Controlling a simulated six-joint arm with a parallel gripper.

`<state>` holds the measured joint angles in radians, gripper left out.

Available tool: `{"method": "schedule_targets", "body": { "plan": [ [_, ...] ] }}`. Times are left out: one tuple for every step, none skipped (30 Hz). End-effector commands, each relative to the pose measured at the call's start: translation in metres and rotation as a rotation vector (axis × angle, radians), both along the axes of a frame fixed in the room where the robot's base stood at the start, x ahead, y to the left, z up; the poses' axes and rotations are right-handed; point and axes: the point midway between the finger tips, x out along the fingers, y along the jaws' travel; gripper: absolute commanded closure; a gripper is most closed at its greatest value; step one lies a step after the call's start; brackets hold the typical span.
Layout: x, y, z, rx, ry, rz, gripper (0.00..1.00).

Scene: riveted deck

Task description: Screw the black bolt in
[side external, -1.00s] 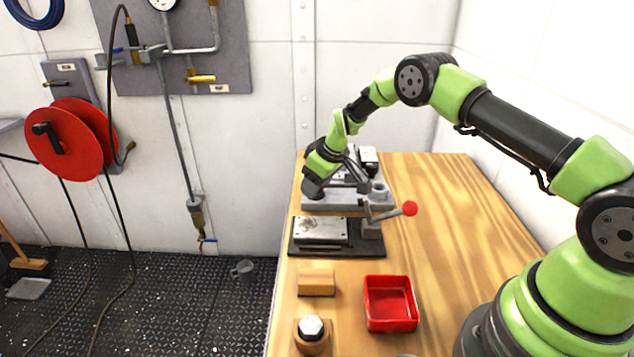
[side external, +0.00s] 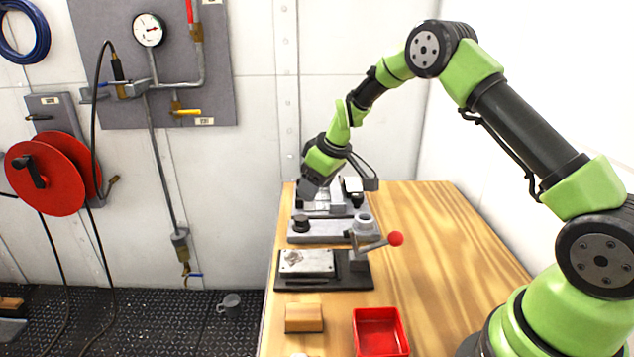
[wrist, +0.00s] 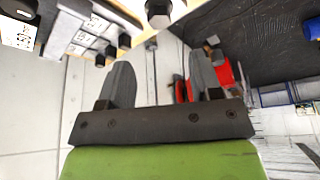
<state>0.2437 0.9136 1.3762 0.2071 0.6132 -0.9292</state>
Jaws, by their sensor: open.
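The black bolt (side external: 301,222) stands upright at the left end of a grey block (side external: 326,236), its dark head above the block's top. How deep it sits I cannot tell. A grey ring-shaped boss (side external: 364,221) rises at the block's right end. My gripper (side external: 306,194) is above and just behind the bolt, tilted down to the left, apart from it. In the wrist view my gripper's two grey fingers (wrist: 161,82) are spread with nothing between them. A dark hex head (wrist: 158,14) shows at the top there; I cannot tell whether it is the same bolt.
In front of the block is a vise-like fixture (side external: 305,262) with a red-knobbed lever (side external: 396,239). A wooden block (side external: 304,318) and red tray (side external: 379,332) are nearer. More grey fixtures stand behind the block. The table's right side (side external: 440,240) is clear.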

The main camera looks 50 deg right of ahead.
Motion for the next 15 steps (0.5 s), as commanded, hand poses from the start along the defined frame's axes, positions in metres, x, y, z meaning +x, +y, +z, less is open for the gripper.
{"method": "schedule_targets", "body": {
  "plan": [
    [-0.0013,-0.0005,0.0032,-0.001,-0.001,0.0,0.41],
    [-0.0017,-0.0007,0.0043,-0.001,-0.001,0.0,0.41],
    [-0.0021,-0.0008,0.0054,-0.001,-0.001,0.0,0.41],
    [-0.0023,-0.0009,0.0057,-0.001,-0.001,0.0,0.41],
    [-0.0024,-0.0008,0.0058,-0.001,0.0,0.0,0.41],
    [-0.0025,-0.0008,0.0057,-0.001,0.0,0.0,0.41],
    [-0.0024,-0.0008,0.0056,-0.001,0.0,0.0,0.41],
    [-0.0024,-0.0008,0.0056,-0.001,0.0,0.0,0.41],
    [-0.0024,-0.0008,0.0055,0.0,0.0,0.0,0.41],
    [-0.0024,-0.0008,0.0055,0.0,0.0,0.0,0.41],
    [-0.0024,-0.0007,0.0054,0.0,0.0,0.001,0.41],
    [-0.0024,-0.0006,0.0054,-0.004,0.0,0.008,0.41],
    [-0.0024,-0.0004,0.0053,-0.011,-0.001,0.021,0.41],
    [-0.0025,-0.0001,0.0051,-0.023,-0.003,0.045,0.41],
    [-0.0028,0.0004,0.0049,-0.047,-0.004,0.094,0.41]
  ]
}}
